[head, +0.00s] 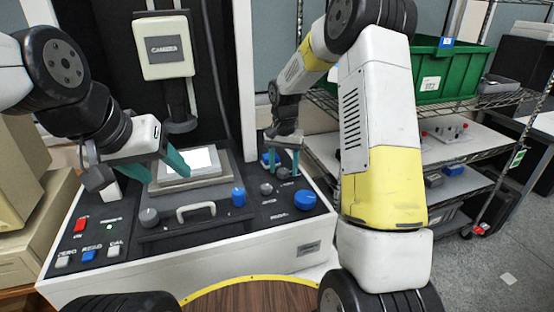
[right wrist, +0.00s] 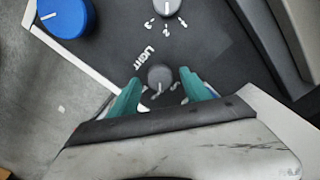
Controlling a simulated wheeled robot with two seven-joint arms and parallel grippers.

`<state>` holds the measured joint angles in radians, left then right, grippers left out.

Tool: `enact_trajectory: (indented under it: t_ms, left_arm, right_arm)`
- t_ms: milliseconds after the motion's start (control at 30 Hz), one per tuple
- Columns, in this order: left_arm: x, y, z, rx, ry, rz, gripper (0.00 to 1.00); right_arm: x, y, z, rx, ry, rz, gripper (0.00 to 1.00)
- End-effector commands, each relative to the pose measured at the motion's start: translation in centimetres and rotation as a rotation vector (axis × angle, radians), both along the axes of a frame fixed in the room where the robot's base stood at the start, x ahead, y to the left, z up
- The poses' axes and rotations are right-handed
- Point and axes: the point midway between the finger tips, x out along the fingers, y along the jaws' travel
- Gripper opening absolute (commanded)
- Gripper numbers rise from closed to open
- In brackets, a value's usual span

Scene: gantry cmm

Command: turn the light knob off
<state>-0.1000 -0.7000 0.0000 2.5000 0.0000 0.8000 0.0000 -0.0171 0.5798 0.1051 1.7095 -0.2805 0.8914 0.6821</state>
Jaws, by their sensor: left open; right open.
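The light knob (right wrist: 160,77) is a small grey round knob beside the printed word LIGHT. It also shows in the head view (head: 283,173) at the right of the black console panel. My right gripper (right wrist: 162,92) is open, its teal fingers on either side of the light knob; a gap shows on each side. The knob's white pointer is too small to read surely. In the head view my right gripper (head: 283,168) points down over that knob. My left gripper (head: 134,165) is open and empty over the left of the console, beside the bright plate.
A large blue knob (head: 304,199) and another grey knob (head: 266,188) stand near the light knob. A second blue knob (head: 238,196), a handle (head: 196,211) and a grey knob (head: 149,217) are farther left. A wire shelf with a green bin (head: 450,68) stands right.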

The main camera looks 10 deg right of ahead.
Motion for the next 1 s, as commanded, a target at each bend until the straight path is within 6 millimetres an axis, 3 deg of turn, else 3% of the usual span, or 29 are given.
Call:
enact_trajectory:
  t_ms: [200, 500, 1000]
  left_arm:
    - [0.00, 0.00, 0.00, 0.000, 0.000, 0.000, 0.59]
    - [0.00, 0.00, 0.00, 0.000, 0.000, 0.000, 0.59]
    - [0.00, 0.00, 0.00, 0.000, 0.000, 0.000, 0.59]
  right_arm:
    - [0.00, 0.00, -0.04, 0.000, 0.000, 0.000, 0.56]
    - [0.00, 0.01, -0.02, 0.001, 0.000, 0.000, 0.00]
    - [0.03, 0.06, 0.00, 0.001, 0.000, 0.138, 0.00]
